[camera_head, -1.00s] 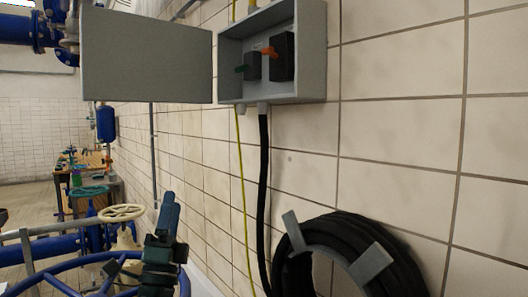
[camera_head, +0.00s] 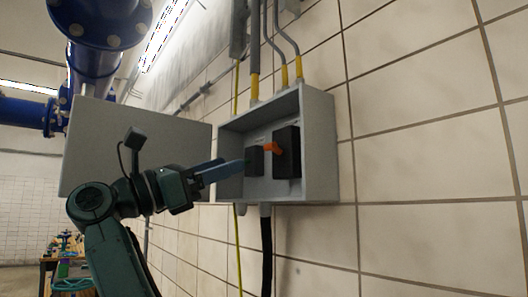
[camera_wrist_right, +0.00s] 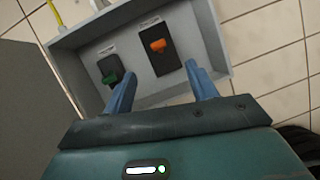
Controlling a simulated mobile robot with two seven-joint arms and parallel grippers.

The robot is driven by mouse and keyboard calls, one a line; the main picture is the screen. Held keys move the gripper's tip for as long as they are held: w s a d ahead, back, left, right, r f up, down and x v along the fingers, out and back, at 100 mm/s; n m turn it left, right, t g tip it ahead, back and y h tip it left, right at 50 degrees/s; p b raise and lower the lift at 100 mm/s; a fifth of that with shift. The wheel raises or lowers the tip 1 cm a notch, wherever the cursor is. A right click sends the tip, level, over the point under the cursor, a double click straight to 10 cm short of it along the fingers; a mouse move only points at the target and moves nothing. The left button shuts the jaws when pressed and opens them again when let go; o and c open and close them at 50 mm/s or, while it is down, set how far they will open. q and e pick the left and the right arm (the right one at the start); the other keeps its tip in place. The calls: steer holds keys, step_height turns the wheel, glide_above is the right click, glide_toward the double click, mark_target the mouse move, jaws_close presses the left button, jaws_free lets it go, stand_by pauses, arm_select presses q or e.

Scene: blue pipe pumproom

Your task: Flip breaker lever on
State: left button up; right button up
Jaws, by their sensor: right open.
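An open grey breaker box (camera_head: 318,150) is on the tiled wall. It holds two black switch units, one with an orange lever (camera_head: 271,148) and a smaller one (camera_head: 255,160) with a green lever (camera_wrist_right: 110,78). The orange lever also shows in the right wrist view (camera_wrist_right: 158,45). My right gripper (camera_head: 232,165) is open and empty at the left side of the box opening. In the right wrist view its blue fingers (camera_wrist_right: 160,72) are spread below the orange lever. In the head view the fingers largely hide the green lever. My left gripper is not in view.
The box door (camera_head: 140,145) hangs open to the left, behind my right arm. Conduits (camera_head: 253,60) enter from above, and a black cable (camera_head: 267,255) runs down below. Blue pipes (camera_head: 95,40) are at upper left. The wall right of the box is clear.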

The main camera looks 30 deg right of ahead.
mark_target(275, 149)
steer(key=p+x, duration=0.1)
steer(key=x, duration=0.8)
steer(key=shift+d+p, duration=0.3)
steer(key=shift+c, duration=0.3)
